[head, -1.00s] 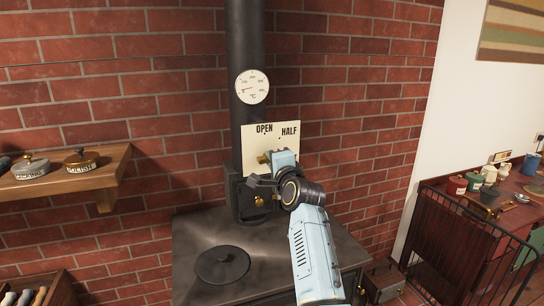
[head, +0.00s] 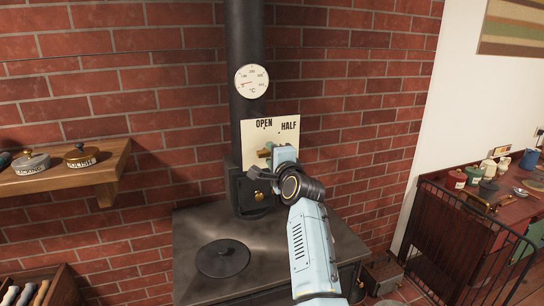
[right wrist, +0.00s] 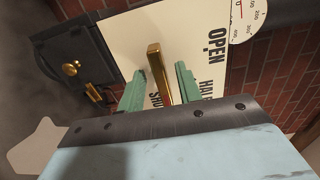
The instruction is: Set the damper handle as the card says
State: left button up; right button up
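The damper plate (head: 253,131) is a cream board on the black stovepipe, marked OPEN and HALF; the right wrist view also shows part of SHUT on the plate (right wrist: 185,30). The brass damper handle (right wrist: 159,75) stands out from it. My right gripper (right wrist: 160,84) has its green fingers apart, one on each side of the handle, with gaps showing. In the head view the right gripper (head: 269,157) largely covers the handle, and its exact setting is hard to tell. I cannot make out a card with readable instructions. My left gripper is out of view.
A round dial thermometer (head: 251,82) sits on the pipe above the plate. The black stove top (head: 199,231) with a round lid is below. A wooden shelf (head: 95,175) with lidded pots is at left. A red table (head: 500,205) with jars stands at right.

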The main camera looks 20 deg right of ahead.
jog(key=shift+s, duration=0.1)
jog(key=s, duration=0.7)
jog(key=shift+s, duration=0.2)
jog(key=shift+d, duration=0.1)
dwell(0.3)
